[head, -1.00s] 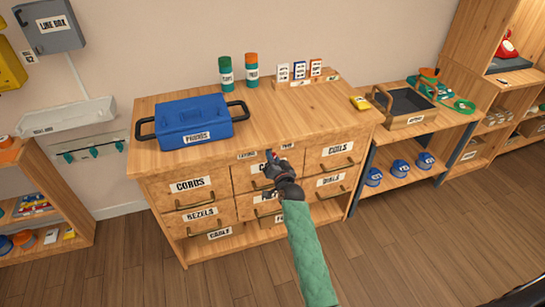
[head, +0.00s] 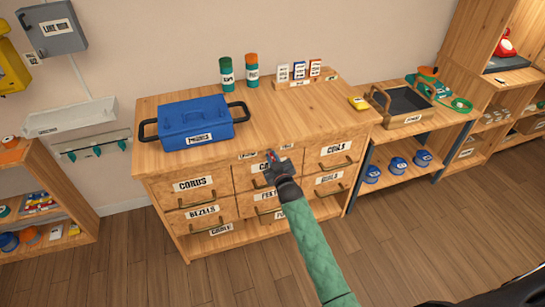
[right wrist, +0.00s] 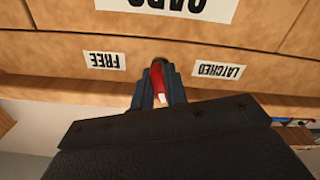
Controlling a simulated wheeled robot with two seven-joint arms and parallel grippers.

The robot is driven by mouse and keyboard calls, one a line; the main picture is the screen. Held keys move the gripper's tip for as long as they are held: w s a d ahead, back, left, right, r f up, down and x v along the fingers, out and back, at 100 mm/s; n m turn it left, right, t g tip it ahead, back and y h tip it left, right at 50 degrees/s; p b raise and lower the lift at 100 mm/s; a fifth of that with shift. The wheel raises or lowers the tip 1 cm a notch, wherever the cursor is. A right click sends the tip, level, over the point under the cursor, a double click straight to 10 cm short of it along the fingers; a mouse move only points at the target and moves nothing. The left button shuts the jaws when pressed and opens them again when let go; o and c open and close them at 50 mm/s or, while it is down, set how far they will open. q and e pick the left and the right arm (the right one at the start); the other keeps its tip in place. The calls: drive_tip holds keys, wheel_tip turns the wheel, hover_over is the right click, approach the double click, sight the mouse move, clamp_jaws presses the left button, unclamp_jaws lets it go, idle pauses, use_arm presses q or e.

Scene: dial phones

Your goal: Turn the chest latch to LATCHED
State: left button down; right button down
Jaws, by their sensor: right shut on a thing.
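The chest latch (right wrist: 158,82) is a small red lever with a white tip, on the wooden chest's front edge above the drawers. In the right wrist view, which is upside down, it stands between the FREE label (right wrist: 104,60) and the LATCHED label (right wrist: 219,71), pointing at neither. My right gripper (right wrist: 160,95) is shut on the lever, with dark fingers on both sides. In the head view my right gripper (head: 271,158) is at the top middle of the chest front, partly covering the latch (head: 272,154). My left gripper is not in view.
A blue PHONES box (head: 195,122) with black handles sits on the chest top (head: 290,110). Two canisters (head: 227,73) and several small cards (head: 299,70) stand behind. Labelled drawers (head: 193,184) lie below the latch. Open floor (head: 420,240) lies in front.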

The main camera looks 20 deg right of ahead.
drive_tip(key=n, duration=0.2)
drive_tip(key=shift+n, duration=0.9)
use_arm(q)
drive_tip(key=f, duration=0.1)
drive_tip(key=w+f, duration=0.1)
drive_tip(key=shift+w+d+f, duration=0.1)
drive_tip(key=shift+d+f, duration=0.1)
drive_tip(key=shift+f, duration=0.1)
use_arm(e)
drive_tip(key=shift+n, duration=0.6)
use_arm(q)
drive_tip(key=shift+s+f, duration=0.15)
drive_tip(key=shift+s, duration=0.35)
use_arm(e)
drive_tip(key=c, duration=1.5)
unclamp_jaws()
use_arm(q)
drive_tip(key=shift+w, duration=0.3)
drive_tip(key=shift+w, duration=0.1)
